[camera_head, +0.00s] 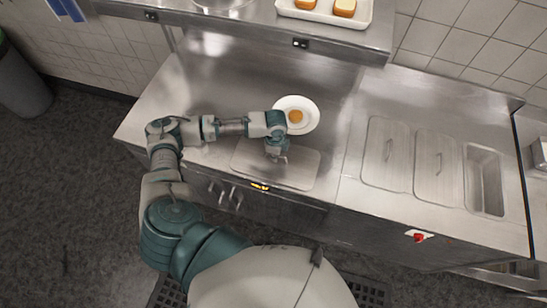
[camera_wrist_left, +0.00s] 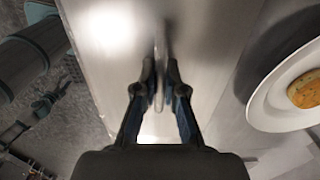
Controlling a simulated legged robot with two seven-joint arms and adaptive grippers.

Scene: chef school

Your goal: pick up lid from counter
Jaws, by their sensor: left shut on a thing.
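A flat rectangular metal lid (camera_head: 303,172) is at the counter's front edge, left of the seam, in the head view. It fills the middle of the left wrist view (camera_wrist_left: 110,75). My left gripper (camera_head: 277,157) is over the lid's middle. In the left wrist view its two fingers (camera_wrist_left: 160,72) are shut on the lid's thin upright handle (camera_wrist_left: 160,45). I cannot tell if the lid rests on the counter or is slightly raised.
A white plate (camera_head: 306,111) with a round brown food piece (camera_head: 295,116) stands just behind the lid. Two lidded pans (camera_head: 376,172) and an open pan (camera_head: 485,182) are set in the counter (camera_head: 341,190) at right. A shelf (camera_head: 240,25) with a tray (camera_head: 318,14) overhangs the back.

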